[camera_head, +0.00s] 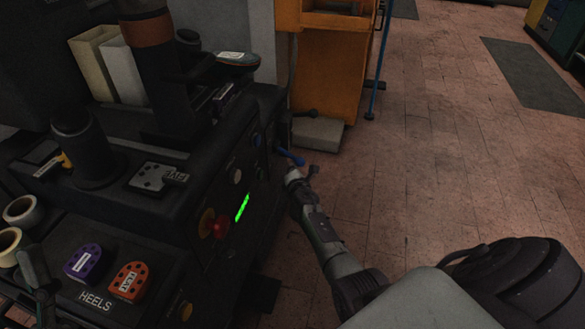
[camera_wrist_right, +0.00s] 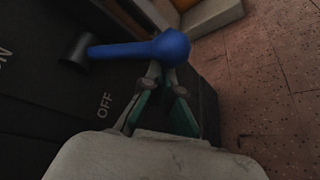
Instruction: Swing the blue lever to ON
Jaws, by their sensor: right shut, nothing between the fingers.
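The blue lever (camera_head: 291,157) sticks out from the right end of the black press, and my right gripper (camera_head: 296,176) is right beside its end. In the right wrist view the lever (camera_wrist_right: 125,49) runs from a dark hub to a round blue knob on the right. My right gripper (camera_wrist_right: 157,72) is shut and empty, with its fingertips at the near edge of the knob; I cannot tell if they touch. A white OFF label (camera_wrist_right: 105,105) is on the panel below the lever. Part of an ON label (camera_wrist_right: 4,54) shows at the left edge.
Purple and orange heels (camera_head: 128,281) lie at lower left. An orange cabinet (camera_head: 330,70) stands behind.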

